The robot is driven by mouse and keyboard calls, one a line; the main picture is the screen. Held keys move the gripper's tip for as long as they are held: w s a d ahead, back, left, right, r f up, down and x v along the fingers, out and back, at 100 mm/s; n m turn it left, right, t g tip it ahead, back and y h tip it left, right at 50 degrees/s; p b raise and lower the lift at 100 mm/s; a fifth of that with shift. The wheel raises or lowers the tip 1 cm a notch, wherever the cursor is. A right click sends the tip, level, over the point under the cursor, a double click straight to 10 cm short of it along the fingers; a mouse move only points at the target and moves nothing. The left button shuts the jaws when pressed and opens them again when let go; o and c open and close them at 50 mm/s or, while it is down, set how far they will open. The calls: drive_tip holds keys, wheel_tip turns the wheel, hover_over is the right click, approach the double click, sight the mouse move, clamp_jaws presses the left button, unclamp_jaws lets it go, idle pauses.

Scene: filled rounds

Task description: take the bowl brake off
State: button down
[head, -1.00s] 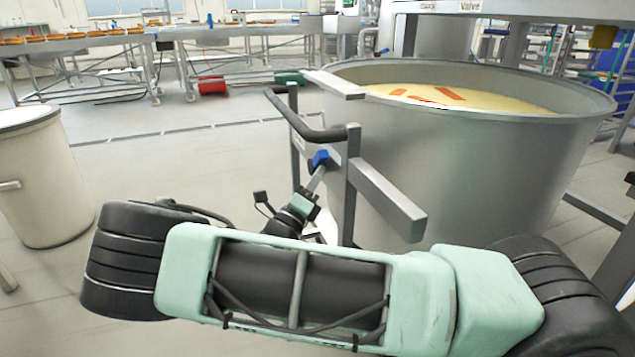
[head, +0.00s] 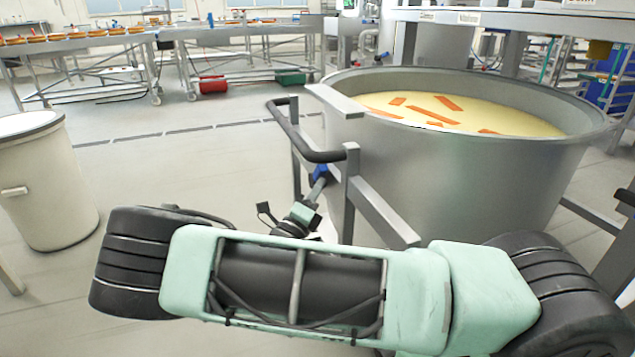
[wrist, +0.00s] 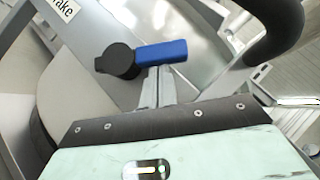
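The bowl brake's lever shows in the wrist view as a blue handle (wrist: 162,51) with a round black hub (wrist: 119,61) at its left end. It lies roughly level there, beside a slanting metal frame with a partly cut-off label (wrist: 66,8) reading "ake". My gripper (wrist: 157,74) has its two grey fingers close together, with the tips at the underside of the blue handle. I cannot tell whether they touch it. In the head view the blue handle (head: 320,172) sits on the bowl's frame, just beyond my gripper (head: 317,187). The large steel bowl (head: 440,175) stands behind the frame.
A black push bar (head: 305,140) and grey posts stand close to my gripper. A frame beam (head: 385,212) juts toward me. A cream bin (head: 45,185) stands at left. The floor between is clear.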

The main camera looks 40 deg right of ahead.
sight(316, 170)
drive_tip(key=r+n+y+p, duration=0.1)
drive_tip(key=n+p, duration=0.1)
drive_tip(key=p, duration=0.3)
drive_tip(key=w+r+n+y+p, duration=0.1)
drive_tip(key=r+y+p, duration=0.1)
drive_tip(key=p, duration=0.3)
drive_tip(key=shift+d+r+n+t, duration=0.1)
drive_tip(key=shift+d+n+t, duration=0.05)
drive_tip(key=shift+n+t, duration=0.2)
drive_tip(key=n+y+p, duration=0.1)
drive_tip(key=p, duration=0.1)
drive_tip(key=n+p, duration=0.1)
drive_tip(key=p, duration=0.2)
drive_tip(key=shift+w+d+r+y, duration=0.1)
drive_tip(key=shift+w+r+y, duration=0.2)
drive_tip(key=shift+y, duration=0.1)
drive_tip(key=shift+w+n+g+y+p, duration=0.3)
drive_tip(key=shift+n+g+p, duration=0.15)
drive_tip(key=shift+p, duration=0.6)
drive_tip(key=shift+f, duration=0.1)
